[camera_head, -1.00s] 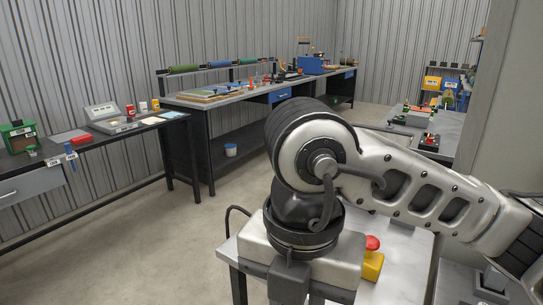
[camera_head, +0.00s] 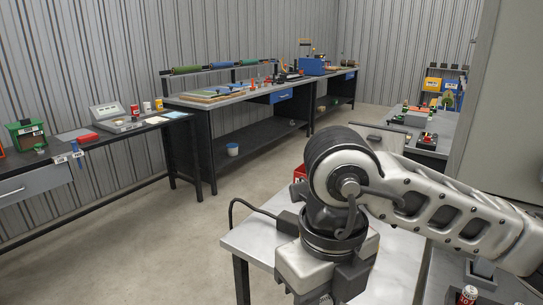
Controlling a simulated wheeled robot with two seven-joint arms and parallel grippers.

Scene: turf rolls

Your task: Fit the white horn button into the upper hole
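I cannot make out the white horn button or the upper hole in this view. My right arm comes in from the right and bends down over a grey metal table (camera_head: 256,238). My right gripper (camera_head: 318,290) points down at the lower edge of the picture. Its fingertips are not clearly seen, so I cannot tell if it is open or holds anything. The arm hides much of the table behind and below it. My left gripper is not in view.
A bench on the left (camera_head: 98,148) holds a scale (camera_head: 113,116), cans and a green box (camera_head: 27,132). A long workbench (camera_head: 238,95) with rolls stands at the back. The floor between (camera_head: 190,240) is clear.

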